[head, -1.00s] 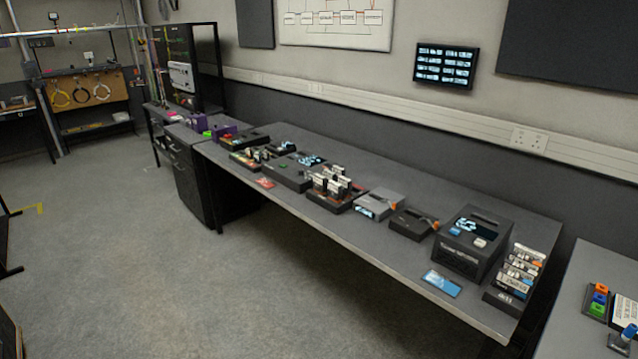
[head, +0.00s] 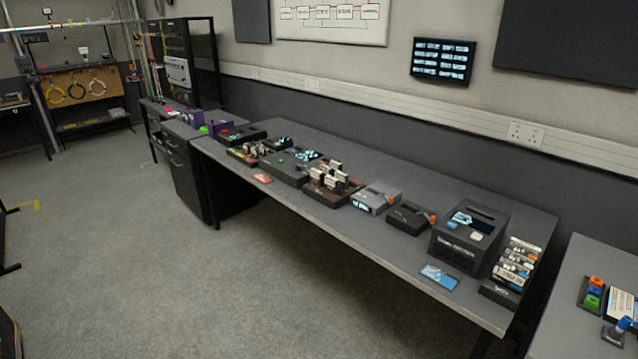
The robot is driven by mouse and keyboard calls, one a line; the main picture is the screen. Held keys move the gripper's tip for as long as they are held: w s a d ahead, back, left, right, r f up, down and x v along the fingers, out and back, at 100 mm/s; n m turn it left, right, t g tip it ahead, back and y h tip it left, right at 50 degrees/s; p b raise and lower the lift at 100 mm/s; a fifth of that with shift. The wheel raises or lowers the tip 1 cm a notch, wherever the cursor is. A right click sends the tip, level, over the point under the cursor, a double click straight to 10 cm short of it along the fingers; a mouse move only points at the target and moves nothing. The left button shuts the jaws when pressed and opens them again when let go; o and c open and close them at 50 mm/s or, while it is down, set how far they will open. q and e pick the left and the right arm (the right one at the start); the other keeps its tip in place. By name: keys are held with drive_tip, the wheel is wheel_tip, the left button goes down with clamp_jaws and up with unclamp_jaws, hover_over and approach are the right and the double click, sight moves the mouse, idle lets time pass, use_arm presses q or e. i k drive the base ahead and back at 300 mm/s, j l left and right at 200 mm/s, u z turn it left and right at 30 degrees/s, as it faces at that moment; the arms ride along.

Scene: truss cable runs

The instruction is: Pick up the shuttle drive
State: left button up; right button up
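Several small labelled blocks that look like drives stand in a dark rack (head: 496,292) at the right end of the long bench. More pale blocks stand in a dark tray (head: 331,194) near the middle of the bench. Labels are too small to read, so I cannot tell which one is the shuttle drive. Neither of my grippers is in view.
The long grey bench (head: 390,255) also carries a large dark box (head: 468,238), a grey device (head: 375,201), a dark device (head: 410,217) and a blue card (head: 438,277). A second table (head: 565,310) stands at the right. The floor (head: 200,285) before the bench is clear.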

sight(316, 175)
drive_tip(key=i+l+u, duration=0.1)
drive_tip(key=i+u, duration=0.15)
drive_tip(key=i, duration=2.85)
